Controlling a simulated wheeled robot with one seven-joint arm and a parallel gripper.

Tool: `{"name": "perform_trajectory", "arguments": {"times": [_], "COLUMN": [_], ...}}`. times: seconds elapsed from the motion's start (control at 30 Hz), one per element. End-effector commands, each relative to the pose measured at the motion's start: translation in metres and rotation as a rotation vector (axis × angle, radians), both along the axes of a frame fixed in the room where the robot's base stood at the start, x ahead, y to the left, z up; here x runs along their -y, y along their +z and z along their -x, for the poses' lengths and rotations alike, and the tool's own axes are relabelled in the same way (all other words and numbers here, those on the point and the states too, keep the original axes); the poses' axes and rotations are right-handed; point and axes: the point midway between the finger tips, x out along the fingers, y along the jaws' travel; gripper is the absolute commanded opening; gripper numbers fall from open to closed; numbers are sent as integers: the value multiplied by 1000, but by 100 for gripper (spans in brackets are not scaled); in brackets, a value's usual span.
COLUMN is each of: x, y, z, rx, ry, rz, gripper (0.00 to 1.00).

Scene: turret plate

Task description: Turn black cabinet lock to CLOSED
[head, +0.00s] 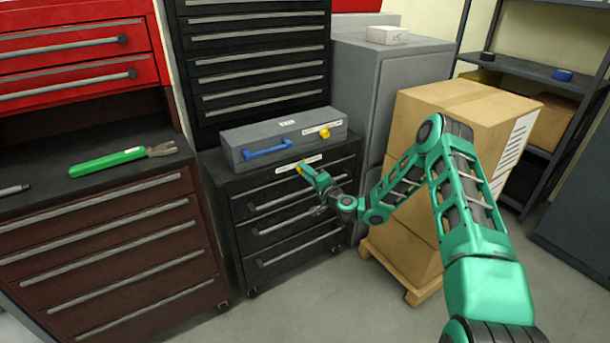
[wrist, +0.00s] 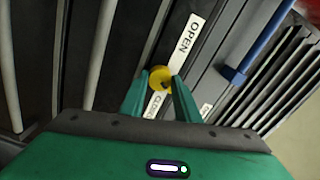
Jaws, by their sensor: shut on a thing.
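The black cabinet (head: 290,215) stands low in the middle of the head view, with several drawers. Its yellow lock knob (wrist: 160,77) shows in the wrist view between my fingertips, on a white label strip. The strip reads OPEN (wrist: 188,35) on one side of the knob and CLOSED (wrist: 154,103) on the other, partly covered. My gripper (wrist: 160,85) is shut on the knob, one green finger on each side. In the head view my gripper (head: 304,169) reaches the cabinet's upper front edge. The knob's exact pointing direction cannot be told.
A grey case (head: 285,138) with a blue handle and another yellow knob sits on the black cabinet. Stacked cardboard boxes (head: 440,130) on a pallet stand right, close to my arm. A brown cabinet with green pliers (head: 115,160) is at left. Floor in front is clear.

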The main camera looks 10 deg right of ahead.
Motion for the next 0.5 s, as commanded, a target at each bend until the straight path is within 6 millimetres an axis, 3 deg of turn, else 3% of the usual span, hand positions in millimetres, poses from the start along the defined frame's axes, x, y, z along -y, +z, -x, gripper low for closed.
{"name": "perform_trajectory", "arguments": {"times": [0.5], "x": [6], "y": [-6], "z": [1], "rx": [-87], "ry": [-9], "rz": [-239], "gripper": [7]}}
